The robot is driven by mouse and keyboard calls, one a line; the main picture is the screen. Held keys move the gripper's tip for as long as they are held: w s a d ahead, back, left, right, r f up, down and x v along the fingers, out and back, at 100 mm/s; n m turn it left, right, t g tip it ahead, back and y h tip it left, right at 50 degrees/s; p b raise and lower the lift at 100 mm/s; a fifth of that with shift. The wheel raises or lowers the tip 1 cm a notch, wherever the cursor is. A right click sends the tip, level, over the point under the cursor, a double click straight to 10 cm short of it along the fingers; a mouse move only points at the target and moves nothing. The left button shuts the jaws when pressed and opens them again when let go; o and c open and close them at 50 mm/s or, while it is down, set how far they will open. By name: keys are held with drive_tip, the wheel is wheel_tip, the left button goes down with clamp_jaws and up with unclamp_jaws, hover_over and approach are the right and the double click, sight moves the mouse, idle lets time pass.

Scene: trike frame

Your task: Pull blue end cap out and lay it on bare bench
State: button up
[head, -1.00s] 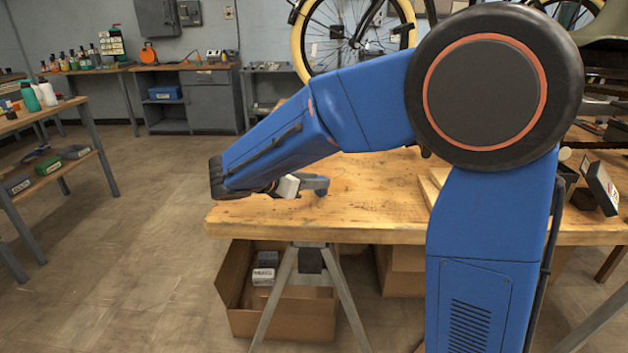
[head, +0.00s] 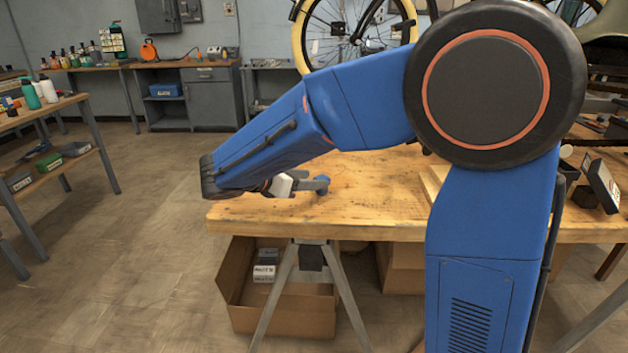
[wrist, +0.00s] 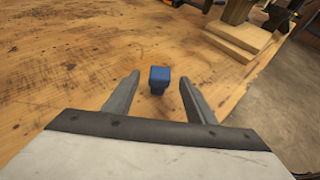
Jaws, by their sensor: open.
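The blue end cap (wrist: 159,76) is in the middle of the wrist view. It has a squarish blue top and a narrower, darker lower part, and appears to be on the bare wooden bench (wrist: 75,80). My gripper (head: 312,185) is open, low over the bench's left end in the head view. In the wrist view its two grey fingers lie on either side of the cap with a gap on each side, and neither touches it. In the head view the cap (head: 323,191) is a small blue spot at the fingertips, partly hidden.
Stacked wooden boards (wrist: 238,38) lie at the upper right of the wrist view, near the bench edge. Bare wood surrounds the cap. A cardboard box (head: 285,312) stands under the bench. A bicycle wheel (head: 350,35) is behind the bench.

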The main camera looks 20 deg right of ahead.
drive_tip(key=v, duration=1.5)
drive_tip(key=s+d+f+m+g+y, duration=0.25)
drive_tip(key=s+d+m, duration=0.2)
drive_tip(key=d, duration=0.45)
drive_tip(key=s+d+f+m+g+y, duration=0.25)
drive_tip(key=s+d+m, duration=0.2)
drive_tip(key=d, duration=0.45)
drive_tip(key=s+d+f+m+t+y, duration=0.1)
drive_tip(key=s+d+f+m+y, duration=0.1)
drive_tip(key=s+m, duration=0.5)
drive_tip(key=s+d+f+m+t+y, duration=0.2)
drive_tip(key=s+d+f+m+y, duration=0.1)
drive_tip(key=s+f+m+y, duration=0.2)
drive_tip(key=s+m, duration=0.2)
drive_tip(key=s, duration=0.2)
drive_tip(key=shift+d+t, duration=0.25)
drive_tip(key=shift+t, duration=0.05)
